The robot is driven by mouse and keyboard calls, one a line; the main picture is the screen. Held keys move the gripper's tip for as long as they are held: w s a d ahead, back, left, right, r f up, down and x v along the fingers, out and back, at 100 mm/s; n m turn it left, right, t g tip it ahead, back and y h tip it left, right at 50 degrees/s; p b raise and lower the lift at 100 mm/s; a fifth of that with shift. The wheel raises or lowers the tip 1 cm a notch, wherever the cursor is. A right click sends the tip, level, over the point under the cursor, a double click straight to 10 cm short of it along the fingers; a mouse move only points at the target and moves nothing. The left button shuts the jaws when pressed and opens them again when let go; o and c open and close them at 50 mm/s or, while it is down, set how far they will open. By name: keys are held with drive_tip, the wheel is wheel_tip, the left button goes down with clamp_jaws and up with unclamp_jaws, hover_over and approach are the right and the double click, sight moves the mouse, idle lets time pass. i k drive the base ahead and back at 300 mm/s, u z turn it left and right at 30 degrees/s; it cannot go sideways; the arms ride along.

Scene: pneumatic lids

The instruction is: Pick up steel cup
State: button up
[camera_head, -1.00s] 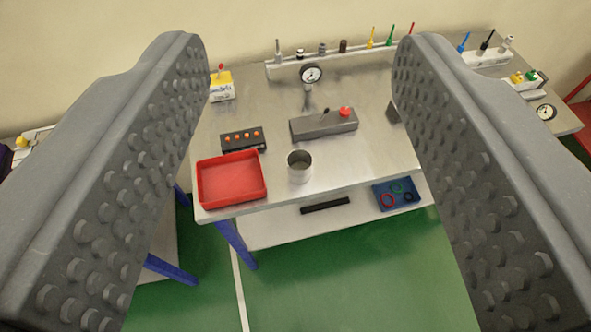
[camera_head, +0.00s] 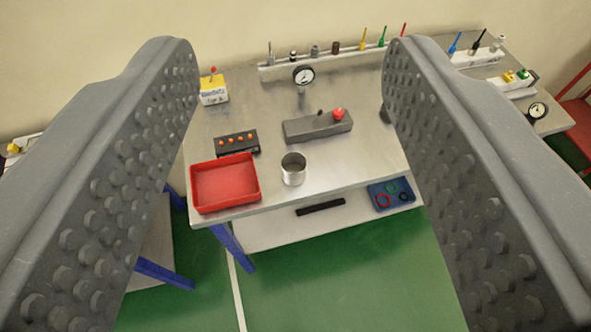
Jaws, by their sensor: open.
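The steel cup (camera_head: 293,170) is a small, shiny, open-topped cylinder. It stands upright near the front edge of the metal table (camera_head: 345,168), in the middle of the view. My gripper (camera_head: 293,55) is open and empty, with one studded finger on each side of the picture. The cup shows in the gap between the fingers, well beyond them and not touched. The fingers hide parts of the table's left and right sides.
A red tray (camera_head: 225,184) is close left of the cup. A black box with orange buttons (camera_head: 236,142) and a grey block with a red knob (camera_head: 318,126) stand behind it. A gauge (camera_head: 303,75) and tool rack (camera_head: 330,62) are farther back. A blue tray (camera_head: 391,194) lies on the lower shelf.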

sight(294, 164)
drive_tip(key=u, duration=2.2)
drive_tip(key=k, duration=1.25)
drive_tip(key=z, duration=1.2)
drive_tip(key=i, duration=1)
drive_tip(key=u, duration=0.05)
